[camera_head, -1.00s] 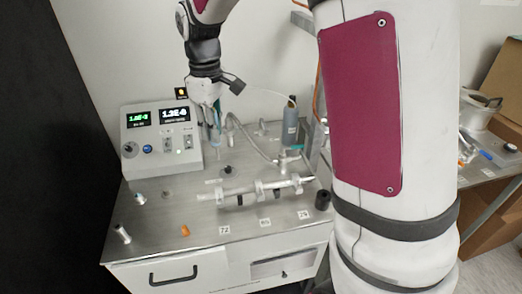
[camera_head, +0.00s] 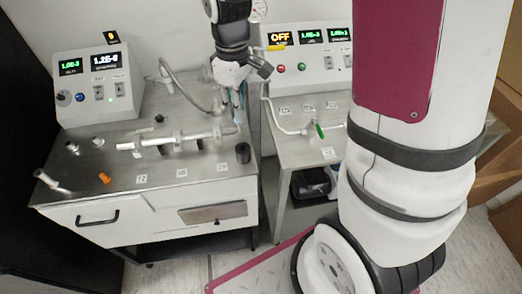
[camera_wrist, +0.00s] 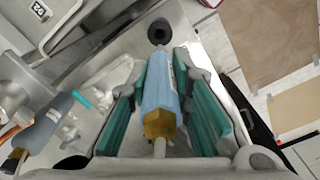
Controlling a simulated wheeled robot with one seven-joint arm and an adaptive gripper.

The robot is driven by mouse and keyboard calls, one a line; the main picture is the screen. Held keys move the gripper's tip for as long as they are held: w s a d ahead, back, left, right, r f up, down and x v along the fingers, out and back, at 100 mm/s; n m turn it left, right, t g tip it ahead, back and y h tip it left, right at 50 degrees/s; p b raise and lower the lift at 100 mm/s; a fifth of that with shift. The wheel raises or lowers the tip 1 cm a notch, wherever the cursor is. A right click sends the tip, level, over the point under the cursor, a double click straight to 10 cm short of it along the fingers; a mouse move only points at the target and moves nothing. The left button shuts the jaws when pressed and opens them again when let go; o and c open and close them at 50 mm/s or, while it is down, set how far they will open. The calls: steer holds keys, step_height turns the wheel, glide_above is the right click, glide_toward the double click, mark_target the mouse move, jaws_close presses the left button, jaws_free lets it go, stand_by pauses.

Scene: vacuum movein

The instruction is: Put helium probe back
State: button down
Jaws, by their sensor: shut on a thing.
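My gripper (camera_head: 239,112) is shut on the helium probe, a light blue, many-sided body with a yellow-gold collar. The probe (camera_wrist: 160,85) lies between the teal finger pads in the wrist view, and a thin pale stem or line leaves its gold end. In the head view only a small bluish part of it shows between the fingers. The gripper hangs above the right side of the steel table. A black cylinder (camera_head: 243,153) with a round opening stands on the table's front right corner. It also shows beyond the probe in the wrist view (camera_wrist: 159,31).
White pipework (camera_head: 172,139) with clamps lies on the table, left of the black cylinder. A control box (camera_head: 100,85) stands at back left. A second table with a control box (camera_head: 305,55) stands right. A grey bottle (camera_wrist: 45,130) is close to my gripper in the wrist view.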

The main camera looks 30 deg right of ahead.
steer(key=f, duration=0.5)
steer(key=shift+s+d+f+p, duration=0.1)
steer(key=shift+s+p, duration=0.1)
steer(key=shift+p, duration=0.1)
steer(key=shift+w+f, duration=0.1)
steer(key=shift+f, duration=2.25)
steer(key=shift+f, duration=0.15)
steer(key=shift+f, duration=0.2)
steer(key=c, duration=1.5)
jaws_free()
steer(key=shift+f, duration=0.1)
steer(key=shift+o, duration=0.2)
